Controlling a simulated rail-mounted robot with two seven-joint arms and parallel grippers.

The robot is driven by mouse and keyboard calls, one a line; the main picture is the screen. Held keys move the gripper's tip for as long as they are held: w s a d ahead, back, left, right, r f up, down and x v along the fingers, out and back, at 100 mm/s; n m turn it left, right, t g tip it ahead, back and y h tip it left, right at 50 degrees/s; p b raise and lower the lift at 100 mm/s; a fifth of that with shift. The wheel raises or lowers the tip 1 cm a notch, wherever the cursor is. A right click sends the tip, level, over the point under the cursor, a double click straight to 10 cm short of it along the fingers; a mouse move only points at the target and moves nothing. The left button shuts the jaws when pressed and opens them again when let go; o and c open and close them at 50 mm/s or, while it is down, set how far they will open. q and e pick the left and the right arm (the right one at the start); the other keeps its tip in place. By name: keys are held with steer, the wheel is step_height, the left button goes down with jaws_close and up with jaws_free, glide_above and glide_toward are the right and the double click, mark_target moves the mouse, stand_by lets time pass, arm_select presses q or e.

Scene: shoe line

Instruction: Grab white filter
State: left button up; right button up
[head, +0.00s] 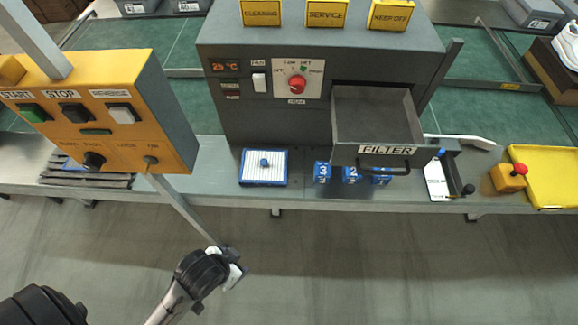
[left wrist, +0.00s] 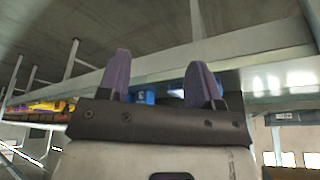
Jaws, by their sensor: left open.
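The white filter (head: 264,172) lies flat on the grey bench in the head view. It has a blue frame and a blue knob in its middle. My left gripper (head: 236,268) is in front of the bench, below and left of the filter, apart from it. In the left wrist view my left gripper (left wrist: 165,85) has its two fingers apart with nothing held between them. The filter cannot be made out for sure in that view. My right gripper is not in view.
An open, empty drawer labelled FILTER (head: 375,115) juts from the grey machine (head: 310,65). Blue numbered blocks (head: 322,172) stand under its front. An orange control box (head: 100,115) is at left. A yellow tray (head: 553,178) is at right. The floor before the bench is clear.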

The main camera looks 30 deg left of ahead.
arm_select(q)
steer(key=w+a+r+t+y+p, duration=0.1)
steer(key=w+a+r+t+p, duration=0.1)
steer(key=w+r+p, duration=1.05)
steer(key=w+a+r+t+p, duration=0.25)
steer(key=w+r+p, duration=0.45)
steer(key=w+r, duration=0.95)
arm_select(e)
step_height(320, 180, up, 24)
steer(key=p, duration=0.3)
arm_select(q)
steer(key=n+g+b, duration=0.3)
steer(key=g+b, duration=0.4)
steer(key=b, duration=0.3)
glide_above(263, 161)
steer(key=s, duration=0.1)
steer(key=shift+h, duration=0.3)
step_height(263, 161, down, 28)
steer(key=shift+d+f, duration=0.1)
steer(key=shift+f, duration=0.15)
steer(key=f+b, duration=0.1)
steer(key=b, duration=0.1)
steer(key=f+b, duration=0.2)
steer(key=b, duration=0.1)
steer(key=f+b, duration=0.2)
steer(key=b, duration=0.1)
steer(key=shift+w+f, duration=0.2)
steer(key=shift+w, duration=0.2)
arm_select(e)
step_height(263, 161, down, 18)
